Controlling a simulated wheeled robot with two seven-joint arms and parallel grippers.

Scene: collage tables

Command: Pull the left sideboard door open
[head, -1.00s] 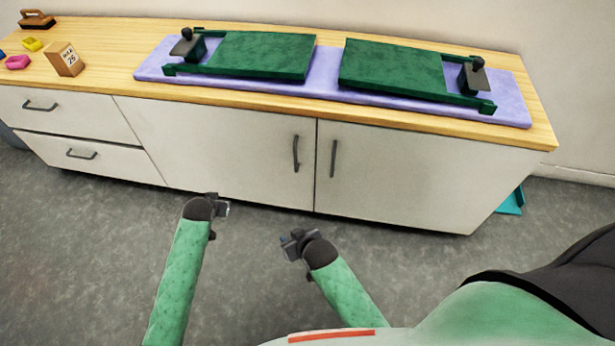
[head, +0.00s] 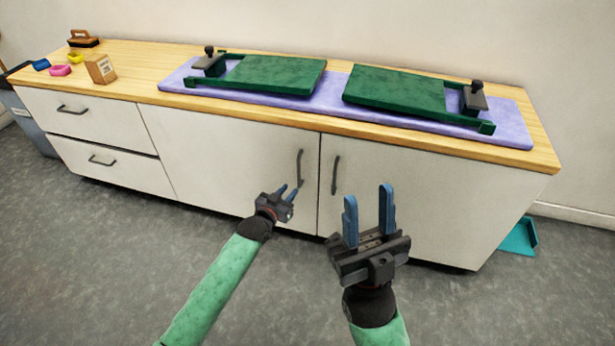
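The left sideboard door (head: 225,160) is a white panel, shut flush with the front. Its dark upright handle (head: 300,168) is near its right edge. The right door (head: 425,195) is also shut, with its own dark handle (head: 335,174) close by. My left gripper (head: 289,192) is in front of the left door, just below and left of its handle.
Two green boards (head: 270,75) with clamps lie on a purple mat (head: 335,98) on the wooden top (head: 135,85). Two drawers (head: 85,115) are at the left. A teal dustpan-like object (head: 520,238) is on the floor at right. Grey floor is clear in front.

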